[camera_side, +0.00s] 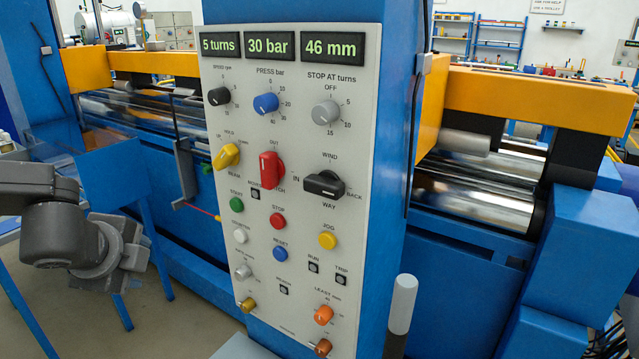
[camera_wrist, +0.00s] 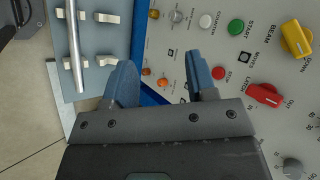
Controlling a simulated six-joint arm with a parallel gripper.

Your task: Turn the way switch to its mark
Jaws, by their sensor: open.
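The way switch (camera_side: 324,184) is a black bar knob on the right side of the pale control panel (camera_side: 228,285). In the side view its handle lies nearly level, with WIND printed above, BACK at its right and WAY below. A separate target mark cannot be made out. The switch does not show in the wrist view, where my gripper's body covers that area. My gripper (camera_wrist: 160,75) is open and empty, its two blue-grey fingers spread. In the side view my gripper's end (camera_side: 128,262) is left of the panel, well apart from the switch; its fingertips are not clear there.
Around the switch are a red knob (camera_side: 270,170), a grey stop knob (camera_side: 326,113), a yellow button (camera_side: 327,241) and a red stop button (camera_side: 278,221). A yellow beam knob (camera_side: 228,156) is at the left. A grey-topped post (camera_side: 401,302) stands right of the panel.

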